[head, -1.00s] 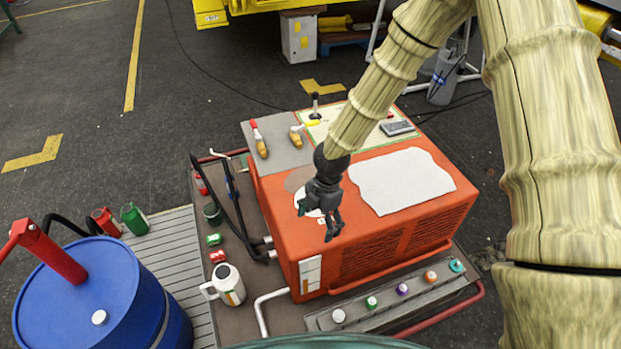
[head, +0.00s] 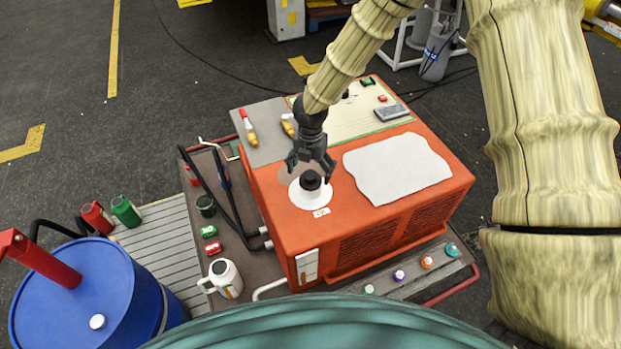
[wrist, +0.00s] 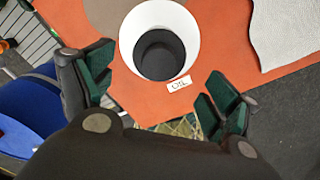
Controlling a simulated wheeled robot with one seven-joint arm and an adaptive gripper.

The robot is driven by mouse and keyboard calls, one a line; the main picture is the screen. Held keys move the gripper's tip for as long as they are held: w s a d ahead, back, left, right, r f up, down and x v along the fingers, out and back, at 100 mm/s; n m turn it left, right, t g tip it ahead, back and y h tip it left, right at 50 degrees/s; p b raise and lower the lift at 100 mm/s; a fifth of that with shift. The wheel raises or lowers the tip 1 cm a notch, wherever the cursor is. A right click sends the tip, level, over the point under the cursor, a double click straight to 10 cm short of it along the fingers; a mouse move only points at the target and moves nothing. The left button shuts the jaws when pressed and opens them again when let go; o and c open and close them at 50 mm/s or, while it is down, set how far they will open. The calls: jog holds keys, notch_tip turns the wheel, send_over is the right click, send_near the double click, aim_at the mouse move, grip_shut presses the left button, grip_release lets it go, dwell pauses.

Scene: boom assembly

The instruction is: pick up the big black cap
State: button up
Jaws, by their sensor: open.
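The big black cap (head: 311,181) sits on a white round base (head: 304,199) on top of the orange machine (head: 300,244), beside a small label reading "OIL". My gripper (head: 309,173) is just above and behind the cap, pointing down, with its fingers spread. In the wrist view the cap (wrist: 160,55) lies inside the white ring, ahead of the open green-padded fingers of my gripper (wrist: 156,88). Nothing is between the fingers, and I see no contact with the cap.
A white sheet (head: 397,168) lies on the machine right of the cap. A white jug (head: 225,278), cans (head: 125,211) and a blue drum (head: 80,290) stand to the left.

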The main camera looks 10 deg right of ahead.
aim_at(310, 174)
jog(key=shift+s+f, duration=0.1)
jog(key=shift+f, duration=0.05)
jog(key=f+p, duration=0.1)
jog(key=w+f+p, duration=0.1)
jog(key=f, duration=0.1)
jog(key=shift+f, duration=0.95)
jog(key=shift+s, duration=0.1)
jog(key=c, duration=1.2)
